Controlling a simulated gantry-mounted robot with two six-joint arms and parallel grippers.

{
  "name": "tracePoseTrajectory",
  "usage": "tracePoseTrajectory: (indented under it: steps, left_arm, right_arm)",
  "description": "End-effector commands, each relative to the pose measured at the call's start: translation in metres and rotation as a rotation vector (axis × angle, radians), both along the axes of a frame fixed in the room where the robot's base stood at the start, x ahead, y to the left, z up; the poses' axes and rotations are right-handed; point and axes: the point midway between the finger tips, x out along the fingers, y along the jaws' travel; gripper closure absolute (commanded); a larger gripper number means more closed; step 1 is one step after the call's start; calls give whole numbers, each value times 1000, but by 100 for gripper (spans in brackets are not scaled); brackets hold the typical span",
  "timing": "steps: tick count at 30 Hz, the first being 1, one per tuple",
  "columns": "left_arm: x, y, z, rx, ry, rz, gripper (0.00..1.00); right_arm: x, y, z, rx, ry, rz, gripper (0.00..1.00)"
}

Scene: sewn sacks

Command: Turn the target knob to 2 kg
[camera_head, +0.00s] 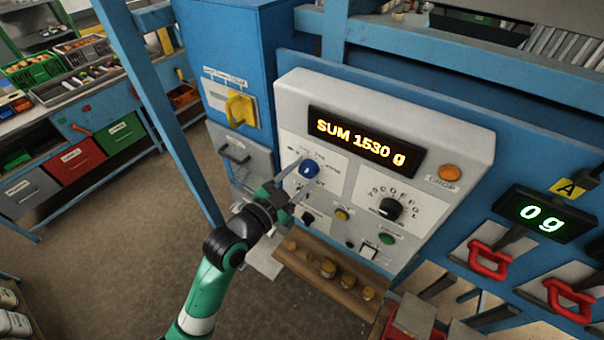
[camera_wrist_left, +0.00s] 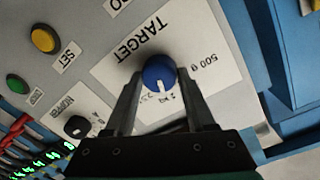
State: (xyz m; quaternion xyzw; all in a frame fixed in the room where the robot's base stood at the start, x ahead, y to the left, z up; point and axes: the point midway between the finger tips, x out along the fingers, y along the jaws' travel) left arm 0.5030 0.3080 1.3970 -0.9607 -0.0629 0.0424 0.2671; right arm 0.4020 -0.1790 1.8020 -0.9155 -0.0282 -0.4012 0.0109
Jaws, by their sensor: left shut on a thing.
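The target knob is a blue round knob (camera_head: 309,168) on the left part of the grey control panel (camera_head: 452,118). In the left wrist view the blue knob (camera_wrist_left: 159,75) sits below the word TARGET, with a white pointer mark at its lower edge near small markings. A "500 g" label shows to its right there. My left gripper (camera_head: 303,172) has its two fingers on either side of the knob and is shut on it. The display (camera_head: 362,138) reads SUM 1530 g. My right gripper is not in view.
A black dial (camera_head: 391,208), a yellow button (camera_head: 342,214), a green button (camera_head: 386,238) and an orange button (camera_head: 450,172) sit on the panel. A wooden ledge with brass weights (camera_head: 328,267) lies below. A yellow switch (camera_head: 240,109) is left. Red handles (camera_head: 490,260) are right.

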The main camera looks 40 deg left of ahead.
Motion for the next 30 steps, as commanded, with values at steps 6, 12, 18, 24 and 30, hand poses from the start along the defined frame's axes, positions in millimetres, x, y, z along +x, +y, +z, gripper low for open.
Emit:
tracePoseTrajectory:
  steps: [6,12,18,24,30]
  left_arm:
    - [0,0,0,-1,0,0,34]
    - [0,0,0,-1,0,0,15]
    - [-1,0,0,-1,0,0,15]
    - [-25,-3,0,-1,-1,1,15]
    - [-73,-10,1,-2,-1,1,15]
  right_arm:
    - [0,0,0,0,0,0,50]
    - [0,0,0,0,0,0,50]
    - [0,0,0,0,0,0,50]
    - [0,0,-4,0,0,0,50]
    - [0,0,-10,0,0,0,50]
